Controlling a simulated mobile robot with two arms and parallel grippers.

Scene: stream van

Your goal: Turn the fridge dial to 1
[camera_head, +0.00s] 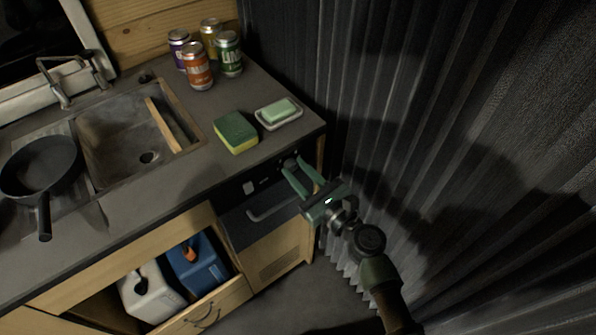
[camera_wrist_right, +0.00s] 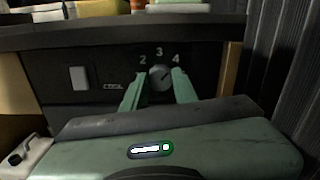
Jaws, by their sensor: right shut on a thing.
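The fridge dial (camera_wrist_right: 160,76) is a small round grey knob on the black control panel, with the marks 2, 3 and 4 visible around its top. The mark 1 cannot be made out. My right gripper (camera_wrist_right: 160,84) has its green fingers on either side of the dial and is shut on it. In the head view, my right gripper (camera_head: 293,166) reaches the panel at the right end of the counter front, and its fingers largely hide the dial. The fridge front (camera_head: 262,216) is below the panel. My left gripper is not in view.
A sponge (camera_head: 236,132) and a soap dish (camera_head: 262,124) lie on the counter above the panel. Several cans (camera_head: 197,68) stand at the back. A sink (camera_head: 105,150) and pan (camera_head: 40,168) are left. A grey curtain (camera_head: 430,100) hangs close on the right.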

